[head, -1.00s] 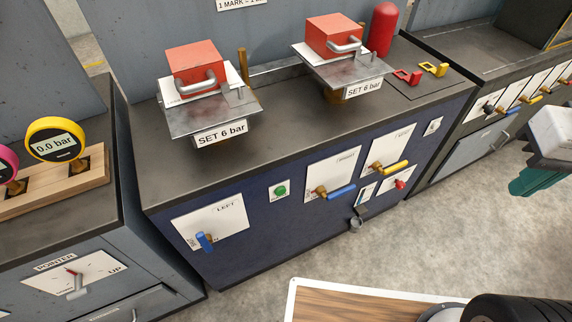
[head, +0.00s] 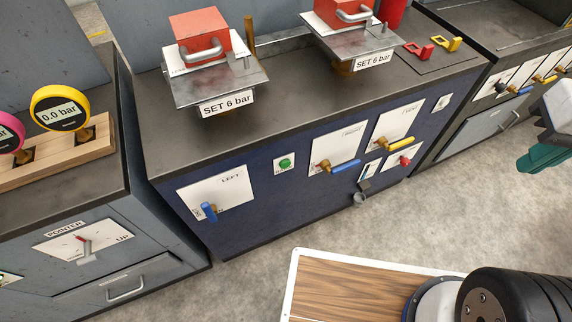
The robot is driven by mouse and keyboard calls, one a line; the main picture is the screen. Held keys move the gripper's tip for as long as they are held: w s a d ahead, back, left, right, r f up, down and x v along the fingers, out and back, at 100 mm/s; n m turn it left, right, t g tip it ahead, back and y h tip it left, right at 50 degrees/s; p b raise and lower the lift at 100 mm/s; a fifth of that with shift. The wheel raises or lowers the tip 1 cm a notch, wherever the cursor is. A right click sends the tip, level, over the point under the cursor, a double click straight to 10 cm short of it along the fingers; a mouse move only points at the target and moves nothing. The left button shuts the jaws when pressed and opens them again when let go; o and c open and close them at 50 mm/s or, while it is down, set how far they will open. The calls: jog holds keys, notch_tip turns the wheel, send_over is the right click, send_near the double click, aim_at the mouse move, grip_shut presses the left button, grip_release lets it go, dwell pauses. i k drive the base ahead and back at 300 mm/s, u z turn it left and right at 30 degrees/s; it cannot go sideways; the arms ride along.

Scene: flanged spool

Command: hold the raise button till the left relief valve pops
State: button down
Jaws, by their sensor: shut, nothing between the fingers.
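In the head view a green round button (head: 285,163) sits on a small white plate on the dark blue cabinet front. A red knob (head: 404,160) sits on another plate further right. I cannot read which is marked raise. The left unit, labelled SET 6 bar (head: 227,104), carries a red block (head: 208,35) with a grey handle above a metal plate. The block sits down; I see no gap under it. My gripper (head: 530,160), with teal fingers, is partly cut off at the right edge, shut and empty, well away from the green button.
A similar right unit (head: 373,61) stands beside the left one. Blue levers (head: 208,211) and a yellow lever (head: 398,142) stick out from the cabinet front. A yellow gauge (head: 60,110) at left reads 0.0 bar. Grey floor (head: 250,275) lies open before the cabinet.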

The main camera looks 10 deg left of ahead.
aim_at(285, 163)
jog(key=u, duration=1.45)
jog(key=k, duration=0.9)
jog(key=z, duration=0.8)
jog(key=i, duration=0.5)
